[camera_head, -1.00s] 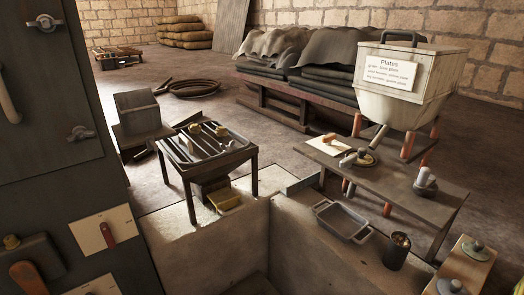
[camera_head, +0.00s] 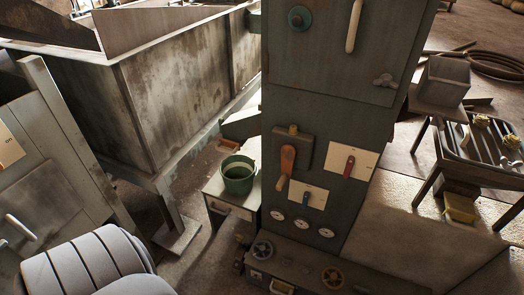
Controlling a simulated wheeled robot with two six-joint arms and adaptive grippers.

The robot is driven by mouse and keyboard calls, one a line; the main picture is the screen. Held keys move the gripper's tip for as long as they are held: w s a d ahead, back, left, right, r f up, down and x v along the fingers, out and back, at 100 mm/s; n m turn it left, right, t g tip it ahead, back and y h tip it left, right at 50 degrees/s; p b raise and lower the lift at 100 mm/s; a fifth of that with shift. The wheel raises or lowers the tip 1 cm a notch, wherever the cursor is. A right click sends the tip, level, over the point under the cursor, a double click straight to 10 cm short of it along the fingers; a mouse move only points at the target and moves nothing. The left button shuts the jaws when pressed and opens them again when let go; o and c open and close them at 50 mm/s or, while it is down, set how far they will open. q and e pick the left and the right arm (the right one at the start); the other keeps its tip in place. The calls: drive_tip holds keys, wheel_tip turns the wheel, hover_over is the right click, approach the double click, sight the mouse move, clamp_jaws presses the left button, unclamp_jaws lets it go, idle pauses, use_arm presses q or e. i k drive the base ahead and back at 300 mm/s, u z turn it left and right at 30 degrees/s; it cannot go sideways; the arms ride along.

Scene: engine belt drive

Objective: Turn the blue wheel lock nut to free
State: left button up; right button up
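A small handwheel (camera_head: 262,248), dark with a greyish-blue tint, sits on the low dark panel at the bottom of the cabinet. A brownish-red handwheel (camera_head: 332,278) is to its right. Both are too small to tell a lock nut or its position. A teal round knob (camera_head: 300,18) is on the upper cabinet door. Neither of my grippers is in view.
The tall dark cabinet (camera_head: 318,105) carries an orange-handled lever (camera_head: 285,165), a red switch (camera_head: 349,166), a blue switch (camera_head: 308,200) and several gauges. A green bucket (camera_head: 237,175) stands on a small white cabinet to its left. A rounded grey segmented shape fills the lower left.

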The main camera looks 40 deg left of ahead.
sight(286, 262)
drive_tip(key=u, duration=1.7)
drive_tip(key=i, duration=0.8)
drive_tip(key=z, duration=2.4)
